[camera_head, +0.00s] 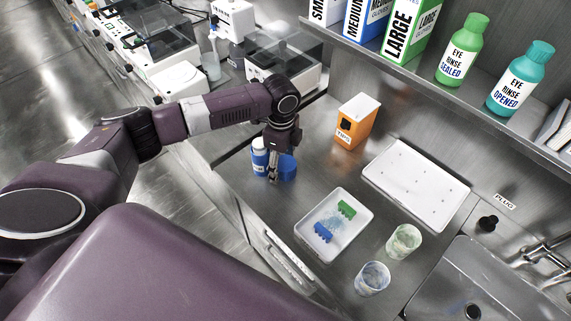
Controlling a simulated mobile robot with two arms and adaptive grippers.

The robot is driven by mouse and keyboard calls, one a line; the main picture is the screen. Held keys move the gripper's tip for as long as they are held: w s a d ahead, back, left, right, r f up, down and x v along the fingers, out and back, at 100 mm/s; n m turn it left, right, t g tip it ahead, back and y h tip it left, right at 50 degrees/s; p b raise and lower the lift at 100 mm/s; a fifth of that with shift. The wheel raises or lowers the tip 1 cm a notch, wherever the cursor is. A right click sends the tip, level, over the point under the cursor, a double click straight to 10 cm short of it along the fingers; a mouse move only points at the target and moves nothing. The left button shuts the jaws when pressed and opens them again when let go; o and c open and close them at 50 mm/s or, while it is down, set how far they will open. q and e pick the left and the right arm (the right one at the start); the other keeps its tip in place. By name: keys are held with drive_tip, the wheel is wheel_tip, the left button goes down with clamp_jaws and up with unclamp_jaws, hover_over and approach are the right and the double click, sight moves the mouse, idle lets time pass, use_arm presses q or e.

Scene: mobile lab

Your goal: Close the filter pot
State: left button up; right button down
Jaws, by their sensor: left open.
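My left gripper (273,176) points down at the counter's left part, its fingers open. Just right of the fingers is a round blue pot or lid (288,168), partly hidden by the gripper. I cannot tell which of the two is the filter pot, nor whether the fingers touch either one. My right gripper is out of view.
An orange box (357,122) and a white board (416,184) lie behind. A white tray (329,246) with blue and green pieces is in front, near two cups (403,241) (372,278). A sink (480,290) is at right. Boxes and bottles fill the shelf (430,82) above.

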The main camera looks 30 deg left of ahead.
sight(282, 162)
use_arm(q)
drive_tip(key=c, duration=1)
drive_tip(key=shift+r, duration=0.1)
wheel_tip(282, 162, up, 20)
drive_tip(key=b, duration=0.2)
idle(0.5)
